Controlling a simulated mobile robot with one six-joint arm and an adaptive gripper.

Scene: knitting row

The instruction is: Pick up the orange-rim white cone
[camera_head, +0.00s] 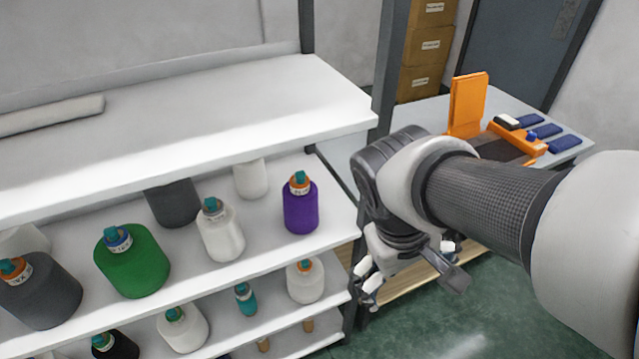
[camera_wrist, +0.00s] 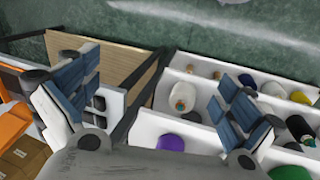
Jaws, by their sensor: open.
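The orange-rim white cone (camera_head: 305,284) stands upright on the second shelf down of those with cones, near its right end. It has an orange ring with a teal tip on top. In the wrist view the white cone (camera_wrist: 186,92) shows between my two fingers, farther off, with its teal tip visible. My gripper (camera_head: 409,277) is open and empty, in the air to the right of the shelf's end, apart from the cone. In the wrist view my gripper (camera_wrist: 155,75) has its fingers spread wide.
A purple cone (camera_head: 300,208) stands on the shelf above, over the target. A small teal cone (camera_head: 246,300) stands to its left. The shelf post (camera_head: 389,75) rises beside my arm. A table (camera_head: 512,108) with an orange holder (camera_head: 467,103) is behind my arm.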

